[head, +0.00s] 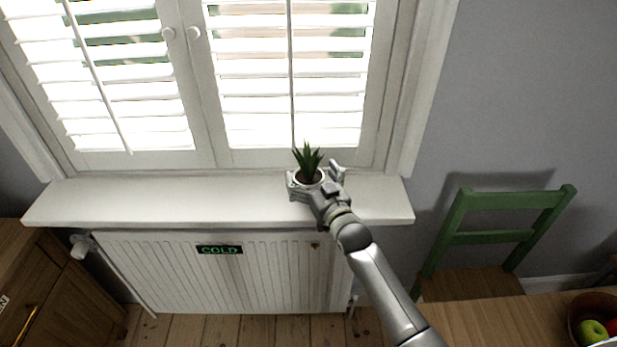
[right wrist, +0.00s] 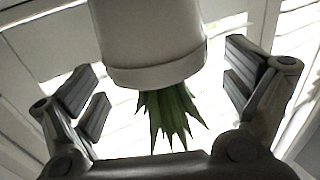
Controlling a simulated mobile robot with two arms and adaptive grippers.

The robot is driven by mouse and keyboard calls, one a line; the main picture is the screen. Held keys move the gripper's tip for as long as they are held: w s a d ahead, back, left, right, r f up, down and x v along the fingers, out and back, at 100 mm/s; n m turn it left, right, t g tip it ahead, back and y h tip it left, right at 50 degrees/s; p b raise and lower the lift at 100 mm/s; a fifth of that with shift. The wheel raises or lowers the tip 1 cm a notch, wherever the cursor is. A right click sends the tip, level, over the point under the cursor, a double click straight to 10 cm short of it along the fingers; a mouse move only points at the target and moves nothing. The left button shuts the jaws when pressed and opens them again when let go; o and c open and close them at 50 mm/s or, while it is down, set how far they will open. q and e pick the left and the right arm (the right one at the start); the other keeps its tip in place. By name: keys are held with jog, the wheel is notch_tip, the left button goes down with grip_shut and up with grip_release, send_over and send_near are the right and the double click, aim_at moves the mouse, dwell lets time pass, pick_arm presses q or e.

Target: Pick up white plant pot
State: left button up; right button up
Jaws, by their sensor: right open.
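The white plant pot (head: 309,183) with a spiky green plant (head: 307,158) stands on the white window sill (head: 240,200). My right gripper (head: 314,176) is at the pot, open, with a finger on either side of it in the head view. In the right wrist view, the pot (right wrist: 150,45) appears upside down between the spread fingers (right wrist: 168,95). Its green leaves (right wrist: 168,115) point down in that picture. Gaps show between the pot and both fingers. The gripper hides part of the pot in the head view. My left gripper is not in view.
Shuttered windows (head: 290,90) rise behind the sill. A radiator (head: 220,275) with a COLD sign is below it. A green chair (head: 510,235) and a wooden table (head: 500,322) with a fruit bowl (head: 580,310) are at the right. A wooden cabinet (head: 65,290) is at the left. The left sill is clear.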

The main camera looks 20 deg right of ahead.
jog(key=shift+w+a+f, duration=0.1)
jog(key=shift+w, duration=0.7)
jog(key=c, duration=1.4)
